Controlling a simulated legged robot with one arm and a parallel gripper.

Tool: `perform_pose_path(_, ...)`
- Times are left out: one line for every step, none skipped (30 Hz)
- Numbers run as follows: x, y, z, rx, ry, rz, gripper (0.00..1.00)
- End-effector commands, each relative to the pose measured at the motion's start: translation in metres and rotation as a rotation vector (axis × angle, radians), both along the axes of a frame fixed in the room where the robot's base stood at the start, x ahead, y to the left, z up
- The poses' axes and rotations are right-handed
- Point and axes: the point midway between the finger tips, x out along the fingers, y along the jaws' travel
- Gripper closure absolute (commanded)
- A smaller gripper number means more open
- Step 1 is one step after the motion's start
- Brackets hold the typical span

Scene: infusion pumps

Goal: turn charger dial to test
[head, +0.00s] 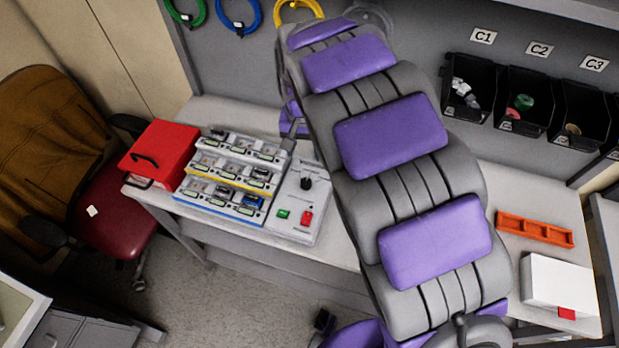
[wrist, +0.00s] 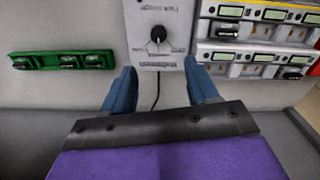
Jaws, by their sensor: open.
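The charger dial is a round black knob (head: 306,183) on a pale grey panel (head: 311,209) at the right end of the charger. In the wrist view the dial (wrist: 158,35) is at top centre, beyond and between my fingertips. Its setting and the printed labels are too small to read. My gripper (wrist: 160,67) is open, with two blue-grey fingers spread and nothing between them. It is apart from the dial. In the head view, my gripper is mostly hidden behind my arm, with part showing just above the panel.
Charger racks (head: 230,175) holding several small modules adjoin the panel; a red box (head: 160,152) is left of them. The panel has a green button (head: 283,214) and red switch (head: 307,218). A green strip (wrist: 62,61) and a dark cable (wrist: 157,88) show in the wrist view.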

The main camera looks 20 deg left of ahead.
Motion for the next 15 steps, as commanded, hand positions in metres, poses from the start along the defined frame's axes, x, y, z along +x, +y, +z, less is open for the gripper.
perform_pose_path(-0.001,-0.001,-0.012,-0.004,0.005,0.0,0.41)
perform_pose_path(-0.001,-0.002,-0.018,-0.003,0.005,0.001,0.41)
perform_pose_path(-0.001,-0.003,-0.026,-0.002,0.004,0.001,0.41)
perform_pose_path(-0.001,-0.004,-0.032,-0.002,0.004,0.001,0.41)
perform_pose_path(-0.001,-0.005,-0.037,-0.003,0.005,0.0,0.41)
perform_pose_path(-0.001,-0.007,-0.045,-0.002,0.006,0.0,0.41)
perform_pose_path(-0.001,-0.008,-0.05,-0.001,0.005,0.0,0.41)
perform_pose_path(-0.001,-0.009,-0.055,0.002,0.004,0.0,0.41)
perform_pose_path(-0.001,-0.009,-0.062,0.005,0.002,0.0,0.41)
perform_pose_path(-0.001,-0.01,-0.068,0.004,0.002,-0.001,0.41)
perform_pose_path(-0.001,-0.011,-0.074,0.004,0.003,-0.001,0.41)
perform_pose_path(-0.001,-0.011,-0.082,0.004,0.004,-0.001,0.41)
perform_pose_path(-0.001,-0.011,-0.088,0.004,0.004,-0.001,0.41)
perform_pose_path(-0.001,-0.01,-0.094,0.004,0.004,-0.001,0.41)
perform_pose_path(-0.001,-0.009,-0.102,0.003,0.005,-0.001,0.41)
